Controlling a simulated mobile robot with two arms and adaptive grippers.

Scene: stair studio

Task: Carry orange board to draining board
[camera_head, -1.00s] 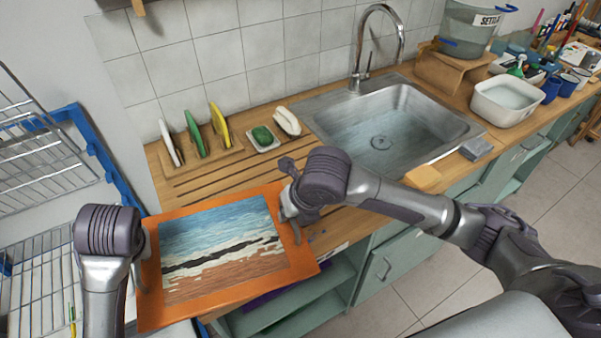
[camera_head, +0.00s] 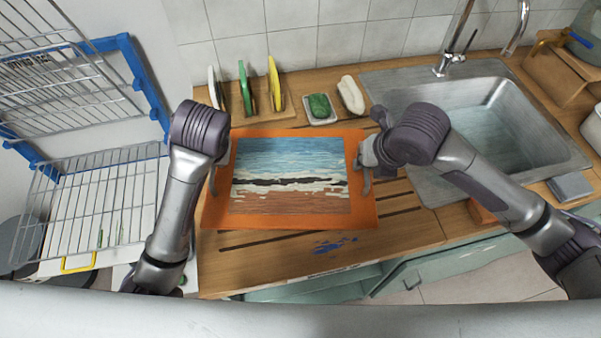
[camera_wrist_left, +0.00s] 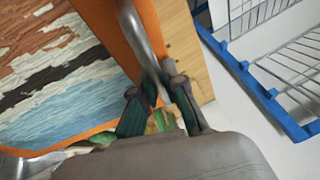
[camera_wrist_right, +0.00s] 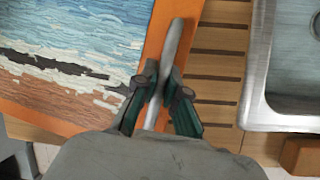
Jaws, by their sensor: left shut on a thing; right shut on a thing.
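The orange board (camera_head: 290,222) bears a painting of sea and shore (camera_head: 290,177) and lies between my two grippers over the grooved draining board (camera_head: 405,217). The board looks about level. I cannot tell whether it touches the wood or hangs just above it.
The sink (camera_head: 480,120) is on the right. A blue-framed wire rack (camera_head: 145,90) stands on the left. Blue paint marks (camera_head: 334,245) lie in front.

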